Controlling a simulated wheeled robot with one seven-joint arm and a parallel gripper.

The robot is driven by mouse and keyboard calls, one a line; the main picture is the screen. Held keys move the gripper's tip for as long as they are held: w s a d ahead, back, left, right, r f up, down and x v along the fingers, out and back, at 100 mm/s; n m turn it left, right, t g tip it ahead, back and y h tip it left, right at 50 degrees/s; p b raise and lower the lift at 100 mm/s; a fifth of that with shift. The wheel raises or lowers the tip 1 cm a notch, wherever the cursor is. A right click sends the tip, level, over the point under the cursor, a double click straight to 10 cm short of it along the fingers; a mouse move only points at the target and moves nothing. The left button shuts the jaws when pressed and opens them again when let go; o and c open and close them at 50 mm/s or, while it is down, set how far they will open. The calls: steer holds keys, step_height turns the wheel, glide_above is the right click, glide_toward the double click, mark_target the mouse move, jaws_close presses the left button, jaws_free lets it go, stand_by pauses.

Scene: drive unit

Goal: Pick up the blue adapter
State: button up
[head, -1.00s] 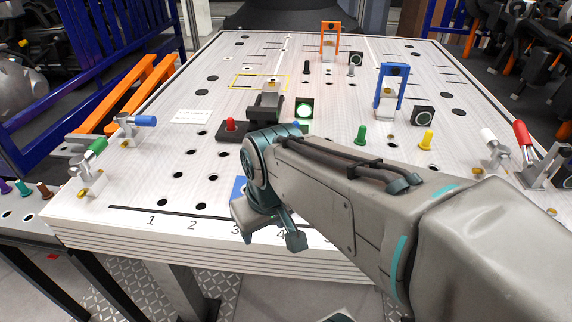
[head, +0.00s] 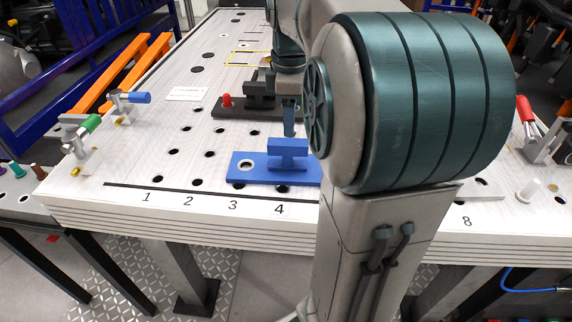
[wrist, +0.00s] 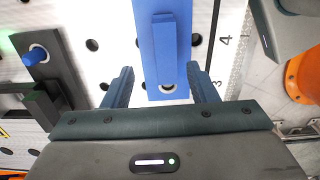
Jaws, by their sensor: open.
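The blue adapter (head: 262,172) lies on the white worktop near its front edge, just behind the printed numbers 3 and 4. It is a flat blue plate with a raised T-shaped block and a round hole at its left end. My gripper (head: 289,122) points down above it, and my arm hides the adapter's right end. In the wrist view my gripper (wrist: 160,85) is open, with its fingers apart on either side of the adapter (wrist: 160,60). The fingers appear above it, and I see no contact.
A dark fixture with a red knob (head: 226,101) stands behind the adapter. Clamps with blue (head: 139,98) and green (head: 91,123) handles stand at the left edge. A red-handled clamp (head: 525,110) is at the right. The worktop left of the adapter is mostly clear.

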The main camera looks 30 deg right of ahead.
mark_target(288, 155)
step_height(288, 155, down, 5)
steer(key=shift+f, duration=0.2)
steer(key=f, duration=0.4)
steer(key=shift+s+a+f, duration=0.3)
steer(key=shift+a, duration=0.05)
steer(key=shift+f, duration=0.4)
steer(key=shift+w+r+p, duration=0.1)
steer(key=shift+p, duration=0.2)
jaws_close()
